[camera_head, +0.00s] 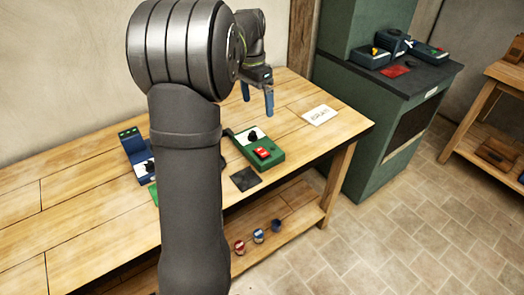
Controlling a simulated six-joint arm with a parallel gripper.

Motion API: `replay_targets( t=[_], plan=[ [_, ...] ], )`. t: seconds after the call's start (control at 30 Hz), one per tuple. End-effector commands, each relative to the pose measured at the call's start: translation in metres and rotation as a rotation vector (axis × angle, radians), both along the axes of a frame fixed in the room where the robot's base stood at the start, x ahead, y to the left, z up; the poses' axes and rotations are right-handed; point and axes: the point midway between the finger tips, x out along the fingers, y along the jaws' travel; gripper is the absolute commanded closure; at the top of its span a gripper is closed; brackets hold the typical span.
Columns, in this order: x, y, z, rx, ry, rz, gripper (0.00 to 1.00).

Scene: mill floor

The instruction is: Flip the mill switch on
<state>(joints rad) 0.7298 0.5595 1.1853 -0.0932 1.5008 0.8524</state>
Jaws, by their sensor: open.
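A green switch box (270,158) with a white plate, a black knob (252,134) and a red rocker or button (262,153) lies on the wooden table. A blue box (131,146) with a white plate and a dark knob lies to its left, partly hidden by my arm. I cannot tell which one is the mill switch, nor read any switch position. My gripper (257,98) has blue fingers pointing down, spread apart and empty. It appears above the table, behind the green box in the picture, apart from it.
A pale lettered card (319,115) and a dark square (244,179) lie on the table (70,210). A green cabinet (372,130) at right bears dark boxes (368,57) and a red square (395,71). Small cups (258,236) stand on the lower shelf. My arm blocks the table's middle.

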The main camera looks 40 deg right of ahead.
Motion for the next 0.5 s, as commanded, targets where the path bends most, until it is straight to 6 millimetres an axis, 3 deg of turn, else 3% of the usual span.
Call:
replay_targets(
  t=[0.13,0.4,0.5],
  plan=[
    [0.0017,0.0001,0.0117,0.0,-0.001,0.0,0.0],
    [0.0018,0.0003,0.0134,0.0,0.0,0.0,0.0],
    [0.0019,0.0003,0.0133,0.0,0.0,0.0,0.18]
  ],
)
